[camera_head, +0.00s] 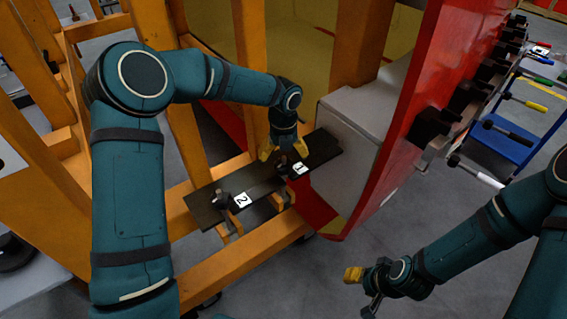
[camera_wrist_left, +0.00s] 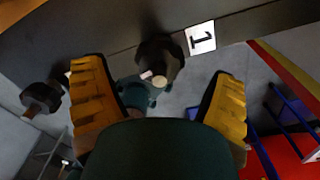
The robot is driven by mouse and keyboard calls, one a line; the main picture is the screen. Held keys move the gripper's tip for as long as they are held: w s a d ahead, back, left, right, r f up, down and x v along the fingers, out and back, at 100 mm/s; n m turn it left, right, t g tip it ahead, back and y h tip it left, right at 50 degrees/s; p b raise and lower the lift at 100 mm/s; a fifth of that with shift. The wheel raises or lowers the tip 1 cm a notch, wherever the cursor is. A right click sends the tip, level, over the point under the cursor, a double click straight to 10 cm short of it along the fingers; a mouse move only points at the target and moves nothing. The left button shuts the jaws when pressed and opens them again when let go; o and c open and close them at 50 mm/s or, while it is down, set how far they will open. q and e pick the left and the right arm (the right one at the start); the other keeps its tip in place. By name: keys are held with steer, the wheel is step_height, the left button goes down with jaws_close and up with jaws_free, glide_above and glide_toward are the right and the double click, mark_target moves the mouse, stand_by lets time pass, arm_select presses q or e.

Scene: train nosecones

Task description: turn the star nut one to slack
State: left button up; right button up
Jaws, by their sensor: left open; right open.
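Star nut one is a dark knob beside the white label 1 (camera_head: 300,169) on a black plate (camera_head: 262,190); my left gripper partly hides it in the head view. In the left wrist view, star nut one (camera_wrist_left: 160,62) sits between the yellow fingertips, beyond them, with a gap on both sides. My left gripper (camera_head: 284,151) is open and points down over the nut. A second star nut (camera_head: 222,198) stands by label 2 (camera_head: 241,200); a dark knob at left in the wrist view (camera_wrist_left: 42,97) appears to be it. My right gripper (camera_head: 362,287) is open and empty, low at the right.
Yellow frame beams (camera_head: 245,260) surround the plate. The red nosecone shell (camera_head: 405,130) and a grey block (camera_head: 350,125) stand close to its right. A blue cart (camera_head: 505,135) and several handled tools are at far right. Grey floor is free below the shell.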

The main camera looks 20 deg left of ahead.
mark_target(283, 162)
arm_select(q)
steer(key=shift+f, duration=1.65)
steer(key=c, duration=1.2)
